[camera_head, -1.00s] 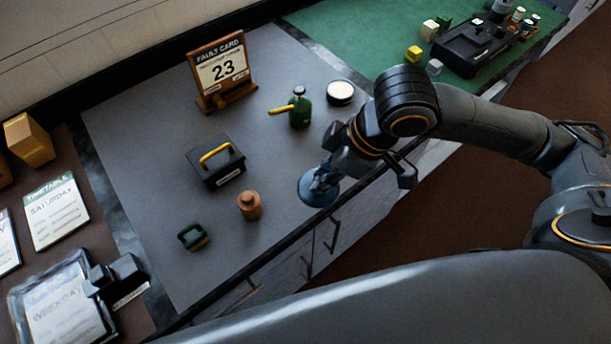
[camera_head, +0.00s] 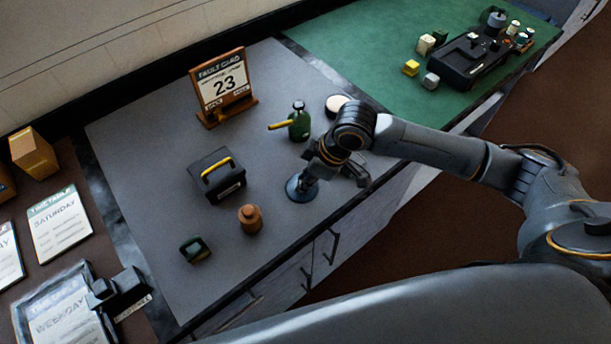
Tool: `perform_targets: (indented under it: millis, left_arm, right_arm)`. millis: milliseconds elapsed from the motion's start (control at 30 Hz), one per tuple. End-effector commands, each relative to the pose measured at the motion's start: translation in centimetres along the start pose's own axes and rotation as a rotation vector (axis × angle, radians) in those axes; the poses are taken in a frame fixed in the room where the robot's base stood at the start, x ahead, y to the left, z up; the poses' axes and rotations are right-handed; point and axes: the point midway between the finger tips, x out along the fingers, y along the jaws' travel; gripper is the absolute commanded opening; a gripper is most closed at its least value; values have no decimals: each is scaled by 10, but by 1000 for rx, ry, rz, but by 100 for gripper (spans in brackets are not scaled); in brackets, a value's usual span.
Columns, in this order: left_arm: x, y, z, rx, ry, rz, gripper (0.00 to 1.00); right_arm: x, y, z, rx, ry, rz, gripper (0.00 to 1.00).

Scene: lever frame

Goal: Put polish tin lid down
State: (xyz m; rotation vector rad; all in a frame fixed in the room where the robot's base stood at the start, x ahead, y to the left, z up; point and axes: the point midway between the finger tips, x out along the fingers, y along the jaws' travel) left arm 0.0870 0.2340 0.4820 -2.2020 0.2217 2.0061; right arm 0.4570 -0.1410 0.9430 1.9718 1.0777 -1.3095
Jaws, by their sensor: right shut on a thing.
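The polish tin lid (camera_head: 299,191) is a blue-grey round disc at the front part of the grey worktop. My right gripper (camera_head: 307,178) is shut on it from above. The lid looks level and very low over the worktop; I cannot tell whether it touches. The open-looking round tin (camera_head: 336,103) with a pale top stands farther back, partly hidden by my right arm. My left gripper is not in view.
A green oil can (camera_head: 299,123) stands behind the lid. The fault card stand (camera_head: 222,88) is at the back. The grey worktop's front edge is close by.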

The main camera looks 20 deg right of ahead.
Motion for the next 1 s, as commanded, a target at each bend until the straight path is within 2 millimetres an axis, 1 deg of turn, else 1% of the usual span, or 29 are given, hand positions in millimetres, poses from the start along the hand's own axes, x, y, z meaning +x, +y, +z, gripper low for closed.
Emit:
perform_targets:
  millis: [333,367,400,467,733,833,967,1000]
  left_arm:
    - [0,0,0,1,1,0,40]
    - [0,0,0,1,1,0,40]
    - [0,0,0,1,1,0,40]
    - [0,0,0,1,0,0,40]
    - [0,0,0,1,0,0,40]
    - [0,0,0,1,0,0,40]
    - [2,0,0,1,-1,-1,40]
    - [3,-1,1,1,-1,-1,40]
  right_arm:
    - [4,-1,2,0,0,-1,0]
    - [4,-1,2,0,0,-1,21]
    - [4,-1,2,0,0,-1,29]
    - [4,-1,2,0,0,-1,41]
    - [4,-1,2,0,0,-1,41]
    - [0,0,0,-1,1,0,41]
    - [-15,1,0,-2,1,2,41]
    - [-23,1,0,-2,2,3,41]
